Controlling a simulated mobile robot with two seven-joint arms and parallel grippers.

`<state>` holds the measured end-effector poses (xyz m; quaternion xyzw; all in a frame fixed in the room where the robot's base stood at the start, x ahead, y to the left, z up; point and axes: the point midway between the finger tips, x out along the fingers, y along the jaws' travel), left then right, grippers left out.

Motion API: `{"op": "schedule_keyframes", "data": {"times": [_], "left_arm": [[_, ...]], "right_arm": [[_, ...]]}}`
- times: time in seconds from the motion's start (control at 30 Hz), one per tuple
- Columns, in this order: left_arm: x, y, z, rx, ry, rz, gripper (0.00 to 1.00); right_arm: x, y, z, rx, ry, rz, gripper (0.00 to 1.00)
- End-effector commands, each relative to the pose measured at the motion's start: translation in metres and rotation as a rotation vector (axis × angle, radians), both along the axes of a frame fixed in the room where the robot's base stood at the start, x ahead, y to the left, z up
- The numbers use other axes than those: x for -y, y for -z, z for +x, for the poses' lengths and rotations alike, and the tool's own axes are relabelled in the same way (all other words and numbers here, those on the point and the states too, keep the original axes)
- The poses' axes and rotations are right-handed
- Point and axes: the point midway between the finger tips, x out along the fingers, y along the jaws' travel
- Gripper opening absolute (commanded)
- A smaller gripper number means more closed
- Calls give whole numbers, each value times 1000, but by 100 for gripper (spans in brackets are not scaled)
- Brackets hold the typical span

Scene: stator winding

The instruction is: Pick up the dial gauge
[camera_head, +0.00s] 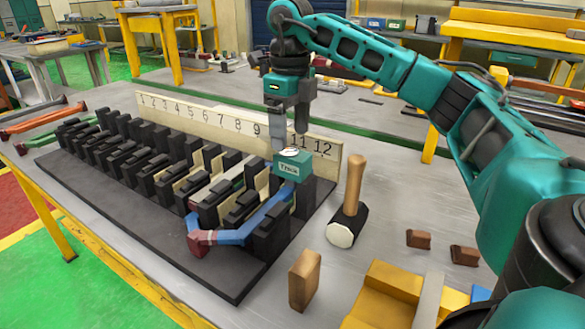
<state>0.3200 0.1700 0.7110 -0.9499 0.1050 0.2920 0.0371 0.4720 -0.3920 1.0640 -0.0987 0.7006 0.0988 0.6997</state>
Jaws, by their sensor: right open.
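What looks like the dial gauge is a small teal box (293,165) with a label on its front and a pale round face on top. It sits at the right end of the slotted black fixture (215,270), by the high-numbered end of the number strip. My right gripper (288,140) points down just above it, open, one finger close to the gauge's left side. I cannot tell whether the fingers touch it. The gauge's underside and what supports it are hidden. My left gripper is not in view.
A blue and red bar (238,232) lies across the fixture below the gauge. A number strip (225,125) stands behind. A mallet (350,205), brown blocks (304,280) and a yellow holder (385,298) are to the right. Grey table right of the mallet is partly clear.

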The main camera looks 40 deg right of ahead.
Motion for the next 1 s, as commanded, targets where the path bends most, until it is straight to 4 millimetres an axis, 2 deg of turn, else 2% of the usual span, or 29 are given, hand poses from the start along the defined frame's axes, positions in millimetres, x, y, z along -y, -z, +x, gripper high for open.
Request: {"op": "schedule_keyframes", "data": {"times": [0.17,0.43,0.73,0.77,1.0], "left_arm": [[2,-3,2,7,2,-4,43],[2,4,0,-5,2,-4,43],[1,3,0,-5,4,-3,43],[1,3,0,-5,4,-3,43],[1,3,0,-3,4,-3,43]], "right_arm": [[1,13,-1,-1,-1,-1,74],[2,52,-5,-1,-1,0,74],[2,57,-5,1,-1,0,74],[2,57,-5,1,-1,0,74],[2,57,-5,1,-1,0,51]]}}
